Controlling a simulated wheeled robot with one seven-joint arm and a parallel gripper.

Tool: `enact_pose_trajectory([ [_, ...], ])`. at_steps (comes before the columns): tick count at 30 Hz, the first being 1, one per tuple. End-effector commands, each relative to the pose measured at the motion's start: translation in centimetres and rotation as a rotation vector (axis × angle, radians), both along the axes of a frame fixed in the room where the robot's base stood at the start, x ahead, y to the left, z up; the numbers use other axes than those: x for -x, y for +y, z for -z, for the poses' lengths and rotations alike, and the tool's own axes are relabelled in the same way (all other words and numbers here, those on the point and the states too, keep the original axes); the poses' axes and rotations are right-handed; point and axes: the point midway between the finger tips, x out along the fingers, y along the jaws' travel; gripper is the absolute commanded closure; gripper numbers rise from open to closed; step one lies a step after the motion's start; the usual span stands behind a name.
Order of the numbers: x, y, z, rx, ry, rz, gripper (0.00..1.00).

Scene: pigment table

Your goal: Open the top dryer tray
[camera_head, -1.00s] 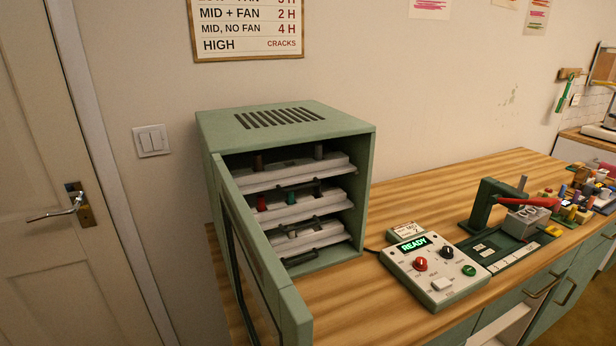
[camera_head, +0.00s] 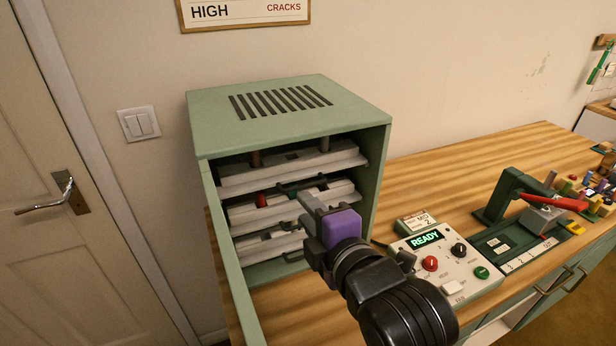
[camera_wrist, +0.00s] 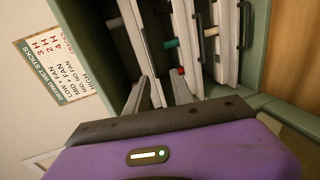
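The green dryer (camera_head: 270,110) stands on the table with its door (camera_head: 230,240) swung open. Inside are three pale trays. The top tray (camera_head: 285,168) sits inside at the top, with a dark handle (camera_head: 300,184) on its front. The middle tray (camera_head: 250,211) and bottom tray (camera_head: 260,246) lie below it. In the wrist view the trays appear as upright strips, the top tray (camera_wrist: 136,28) at the left. My gripper (camera_head: 306,203) is in front of the middle tray, just below and right of the top handle.
Brown and grey sticks stand on the top tray, and a red stick (camera_head: 261,199) on the middle one. A control box (camera_head: 447,262) reading READY is right of the dryer, with a green press (camera_head: 495,205) beyond. The open door bounds the left side.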

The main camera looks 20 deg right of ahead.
Motion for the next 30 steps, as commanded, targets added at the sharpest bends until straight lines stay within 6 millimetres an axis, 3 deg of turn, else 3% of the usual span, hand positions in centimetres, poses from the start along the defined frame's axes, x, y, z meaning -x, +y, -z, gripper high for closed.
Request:
enact_pose_trajectory([
  [7,-1.7,0.0,-0.7,0.037,0.001,-0.006,0.71],
  [19,-7.1,0.0,0.5,0.034,0.0,-0.005,0.71],
  [30,-8.0,0.0,0.8,0.033,0.0,-0.006,0.71],
])
